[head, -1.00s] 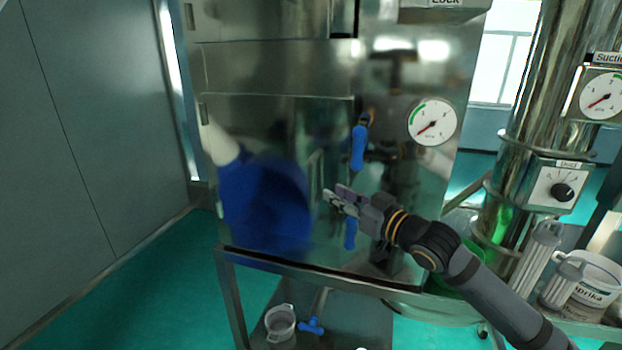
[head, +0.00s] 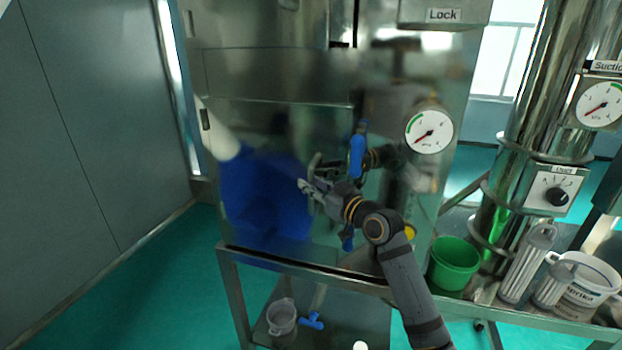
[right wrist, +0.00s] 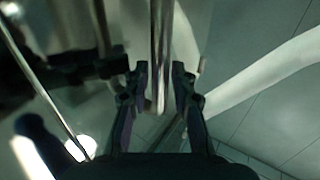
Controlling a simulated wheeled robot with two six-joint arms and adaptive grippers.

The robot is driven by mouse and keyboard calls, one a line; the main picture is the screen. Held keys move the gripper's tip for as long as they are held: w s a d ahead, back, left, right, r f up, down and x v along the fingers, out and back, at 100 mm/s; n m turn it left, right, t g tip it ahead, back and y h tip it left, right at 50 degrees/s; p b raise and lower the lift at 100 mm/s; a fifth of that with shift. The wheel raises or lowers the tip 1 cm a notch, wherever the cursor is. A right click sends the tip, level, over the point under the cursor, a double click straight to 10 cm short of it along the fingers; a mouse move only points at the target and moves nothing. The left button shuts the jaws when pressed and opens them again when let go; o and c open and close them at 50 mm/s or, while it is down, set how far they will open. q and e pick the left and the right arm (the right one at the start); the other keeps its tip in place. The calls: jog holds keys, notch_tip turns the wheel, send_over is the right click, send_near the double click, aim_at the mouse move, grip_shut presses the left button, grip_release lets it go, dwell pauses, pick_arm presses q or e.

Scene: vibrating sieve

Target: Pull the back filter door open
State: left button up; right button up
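The filter door (head: 265,120) is a shiny metal panel on the lower front of the steel cabinet; it looks closed. Its upright bar handle (head: 314,166) is near the door's right edge. Blue latch levers, an upper one (head: 357,155) and a lower one (head: 347,240), hang beside that edge. My right gripper (head: 306,188) is at the handle's lower part. In the right wrist view the handle bar (right wrist: 161,40) runs between the fingers of my right gripper (right wrist: 160,78), which are open with visible gaps on either side. My left gripper is not in view.
A pressure gauge (head: 429,132) and a Lock sign (head: 443,15) are on the cabinet. At right are a green bucket (head: 455,262), a white tub (head: 588,285) and a steel column (head: 530,120). The floor left of the cabinet is clear.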

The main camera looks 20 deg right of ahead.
jog(key=shift+w+a, duration=0.15)
jog(key=shift+w, duration=0.1)
grip_shut()
jog(key=shift+w+a+f, duration=0.1)
dwell(0.4)
